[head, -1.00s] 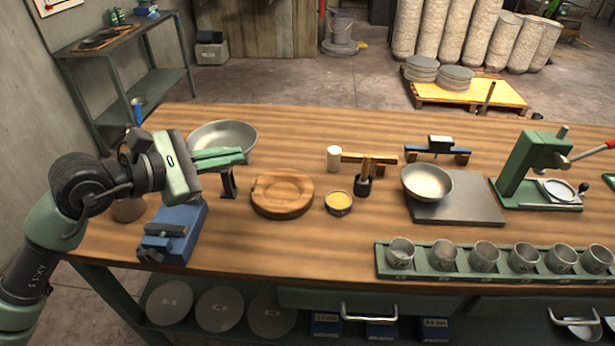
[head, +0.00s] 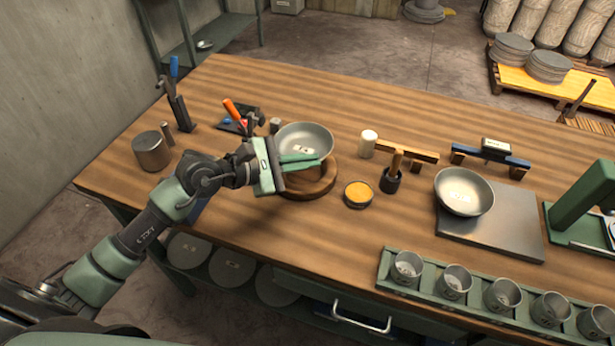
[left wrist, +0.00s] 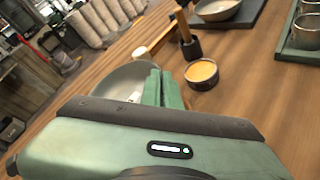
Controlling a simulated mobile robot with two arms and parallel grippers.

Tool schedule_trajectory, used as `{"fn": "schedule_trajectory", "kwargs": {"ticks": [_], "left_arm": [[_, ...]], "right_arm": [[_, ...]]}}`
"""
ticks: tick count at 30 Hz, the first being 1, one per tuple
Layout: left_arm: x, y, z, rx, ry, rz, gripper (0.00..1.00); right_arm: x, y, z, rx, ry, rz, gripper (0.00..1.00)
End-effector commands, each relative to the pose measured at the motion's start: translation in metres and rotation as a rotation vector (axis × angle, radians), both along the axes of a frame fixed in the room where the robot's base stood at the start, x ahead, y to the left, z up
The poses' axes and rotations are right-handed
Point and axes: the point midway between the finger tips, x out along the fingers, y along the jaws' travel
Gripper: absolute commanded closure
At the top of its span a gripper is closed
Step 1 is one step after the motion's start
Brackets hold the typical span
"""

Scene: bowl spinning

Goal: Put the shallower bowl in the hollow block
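A grey metal bowl (head: 304,141) with a small label inside is held at its near rim by my left gripper (head: 304,161). The green fingers are closed on that rim; the bowl (left wrist: 125,80) and fingers (left wrist: 165,88) also show in the left wrist view. The bowl is over the round wooden hollow block (head: 312,190), covering its back part and its hollow. I cannot tell whether bowl and block touch. A second metal bowl (head: 464,193) sits on a grey plate (head: 510,225) to the right. My right gripper is not in view.
A tin of yellow stuff (head: 358,194) and a dark pot with a wooden-handled tool (head: 391,178) stand right of the block. A rack of cups (head: 455,283) lines the front edge.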

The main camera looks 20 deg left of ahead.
Motion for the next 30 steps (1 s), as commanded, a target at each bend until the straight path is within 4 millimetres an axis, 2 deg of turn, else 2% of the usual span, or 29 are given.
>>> {"fn": "schedule_trajectory", "kwargs": {"ticks": [1, 5, 15, 27, 28, 30], "left_arm": [[0.0, 0.0, -0.008, -0.001, 0.004, 0.002, 1.0], [0.0, 0.0, -0.019, -0.001, -0.001, 0.0, 1.0], [0.0, 0.0, -0.061, -0.001, 0.001, 0.0, 1.0], [0.0, 0.0, -0.067, 0.0, -0.002, 0.0, 1.0], [0.0, 0.0, -0.065, 0.001, -0.001, 0.0, 0.89], [0.0, 0.0, -0.065, 0.001, 0.0, -0.001, 0.88]], "right_arm": [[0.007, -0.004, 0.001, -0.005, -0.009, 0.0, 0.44], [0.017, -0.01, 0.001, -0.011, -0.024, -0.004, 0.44], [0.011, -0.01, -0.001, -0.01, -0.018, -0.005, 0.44], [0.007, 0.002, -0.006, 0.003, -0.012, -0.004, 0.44], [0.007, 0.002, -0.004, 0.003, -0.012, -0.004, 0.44], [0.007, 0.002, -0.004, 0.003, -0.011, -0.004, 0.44]]}}
